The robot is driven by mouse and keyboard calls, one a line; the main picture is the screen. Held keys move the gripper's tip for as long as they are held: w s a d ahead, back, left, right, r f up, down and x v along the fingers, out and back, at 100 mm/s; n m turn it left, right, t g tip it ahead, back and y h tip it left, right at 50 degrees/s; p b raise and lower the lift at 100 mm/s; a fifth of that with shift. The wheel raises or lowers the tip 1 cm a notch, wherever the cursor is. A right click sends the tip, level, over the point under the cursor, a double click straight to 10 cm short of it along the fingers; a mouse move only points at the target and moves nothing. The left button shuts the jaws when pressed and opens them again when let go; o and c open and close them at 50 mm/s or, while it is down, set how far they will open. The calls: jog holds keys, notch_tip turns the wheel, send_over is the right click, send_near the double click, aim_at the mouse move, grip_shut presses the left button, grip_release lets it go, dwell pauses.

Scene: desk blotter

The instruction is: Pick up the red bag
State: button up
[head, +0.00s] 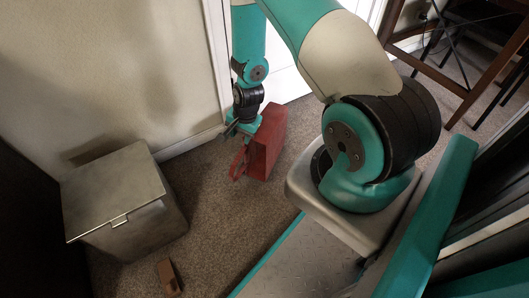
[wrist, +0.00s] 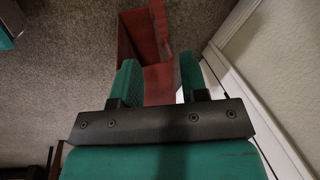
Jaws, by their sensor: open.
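My gripper (head: 236,128) is at the bag's upper left side. In the wrist view the bag (wrist: 147,35) lies beyond my gripper (wrist: 160,80). The two teal fingers are apart, and part of the bag shows between and past them. I cannot tell whether the fingers touch the bag. The lower part of the bag is hidden in the wrist view.
A grey metal box with a lid (head: 115,195) stands on the carpet at the left. A small brown block (head: 169,277) lies in front of it. A wooden chair or table frame (head: 455,80) stands at the upper right. Carpet (head: 215,215) between box and base is clear.

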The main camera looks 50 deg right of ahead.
aim_at(237, 159)
jog(key=f+b, duration=0.2)
jog(key=f, duration=0.2)
jog(key=w+f+b, duration=0.1)
jog(key=f+b, duration=0.1)
jog(key=f, duration=0.2)
jog(key=w+f+b, duration=0.1)
jog(key=f, duration=0.2)
jog(key=shift+a+f+b, duration=0.25)
jog(key=shift+f+b, duration=0.15)
jog(key=f+b, duration=0.1)
jog(key=f, duration=0.1)
jog(key=f+b, duration=0.2)
jog(key=w+f+b, duration=0.1)
jog(key=f, duration=0.1)
jog(key=shift+a, duration=0.3)
jog(key=shift+r, duration=0.15)
jog(key=shift+w, duration=0.1)
grip_shut()
